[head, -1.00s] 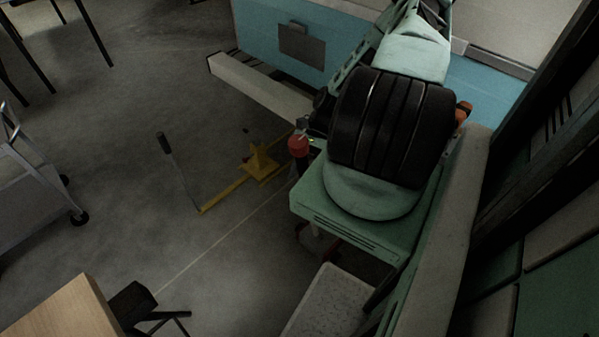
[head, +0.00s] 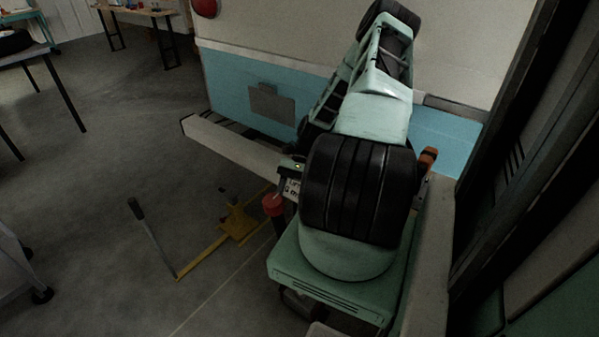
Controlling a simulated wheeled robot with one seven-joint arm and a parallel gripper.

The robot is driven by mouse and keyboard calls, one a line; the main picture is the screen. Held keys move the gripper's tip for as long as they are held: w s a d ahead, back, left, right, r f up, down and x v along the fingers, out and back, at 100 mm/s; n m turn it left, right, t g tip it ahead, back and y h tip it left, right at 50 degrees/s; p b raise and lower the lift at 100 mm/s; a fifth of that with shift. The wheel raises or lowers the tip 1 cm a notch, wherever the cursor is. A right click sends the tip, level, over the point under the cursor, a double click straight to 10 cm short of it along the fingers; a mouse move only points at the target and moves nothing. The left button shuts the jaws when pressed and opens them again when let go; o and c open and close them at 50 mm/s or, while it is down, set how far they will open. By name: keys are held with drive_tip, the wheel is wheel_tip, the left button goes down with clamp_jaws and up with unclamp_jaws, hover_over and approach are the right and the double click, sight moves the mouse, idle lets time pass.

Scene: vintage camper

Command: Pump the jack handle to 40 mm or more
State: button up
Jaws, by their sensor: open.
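The yellow jack (head: 236,222) stands on the grey floor, left of my own body and in front of the camper's pale bumper. A yellow bar runs from it toward the lower left. The jack handle (head: 155,240), a thin grey rod with a dark grip, rises from the end of that bar and leans to the upper left. Nothing touches the handle in this view. My green arm reaches up and away toward the camper wall (head: 300,75). My gripper does not show. Part of the jack's right side is hidden or too dark to make out.
The camper's pale bumper (head: 225,145) runs behind the jack. A grey cart (head: 20,265) stands at the left edge. Tables are at the upper left, one dark-legged (head: 50,75). Dark panels close off the right side. The floor left of the jack is open.

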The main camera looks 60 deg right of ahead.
drive_tip(key=v, duration=0.9)
drive_tip(key=shift+b, duration=0.4)
drive_tip(key=shift+d+r, duration=0.1)
drive_tip(key=shift+r, duration=0.05)
